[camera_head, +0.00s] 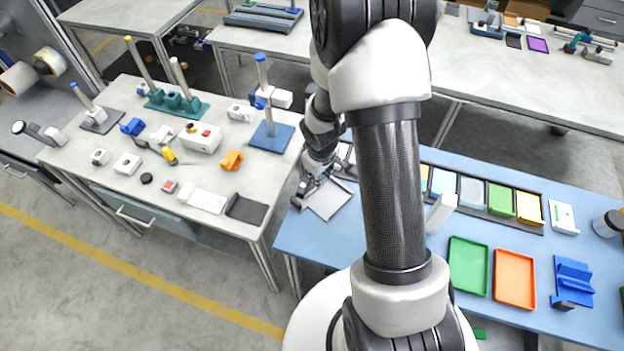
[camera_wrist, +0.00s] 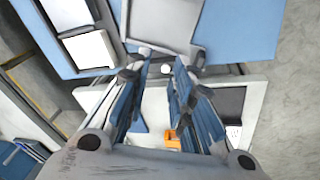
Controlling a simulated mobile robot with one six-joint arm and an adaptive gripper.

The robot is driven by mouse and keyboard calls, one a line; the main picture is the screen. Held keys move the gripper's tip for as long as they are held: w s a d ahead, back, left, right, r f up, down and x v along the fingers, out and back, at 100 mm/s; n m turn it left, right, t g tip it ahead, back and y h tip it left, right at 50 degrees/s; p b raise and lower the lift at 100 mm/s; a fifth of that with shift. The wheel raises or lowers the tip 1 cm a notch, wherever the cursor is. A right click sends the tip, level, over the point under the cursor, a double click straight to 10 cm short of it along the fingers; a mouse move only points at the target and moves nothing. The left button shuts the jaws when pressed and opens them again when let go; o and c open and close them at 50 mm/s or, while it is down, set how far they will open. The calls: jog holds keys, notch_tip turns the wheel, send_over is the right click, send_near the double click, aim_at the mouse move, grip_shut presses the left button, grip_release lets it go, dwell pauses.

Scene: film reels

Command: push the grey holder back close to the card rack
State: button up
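The grey holder (camera_head: 327,199) is a light grey, plate-like piece near the left edge of the blue table. In the wrist view the holder (camera_wrist: 160,22) lies just beyond my fingertips. The card rack (camera_head: 486,194), a long dark frame with upright coloured cards, runs along the back of the blue table. Its near end (camera_wrist: 76,33) is at upper left in the wrist view, with a gap to the holder. My gripper (camera_head: 312,190) is low beside the holder. Its fingers (camera_wrist: 162,68) are apart with nothing clearly between them; whether they touch the holder is unclear.
Green (camera_head: 468,266) and orange trays (camera_head: 515,279), a blue stand (camera_head: 572,282) and a dark-lidded jar (camera_head: 608,223) are on the blue table (camera_head: 328,246). A white table (camera_head: 228,220) with many small parts stands left. My arm hides the blue table's middle.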

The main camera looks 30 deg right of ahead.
aim_at(297, 202)
jog(key=s+a+r+t+y+p, duration=0.2)
jog(key=s+a+r, duration=0.1)
jog(key=s+a, duration=0.1)
jog(key=shift+s+a+y, duration=0.2)
jog(key=shift+s+y, duration=0.2)
jog(key=b+x, duration=0.7)
jog(key=x, duration=1)
jog(key=shift+f, duration=0.2)
jog(key=shift+c, duration=0.4)
grip_shut()
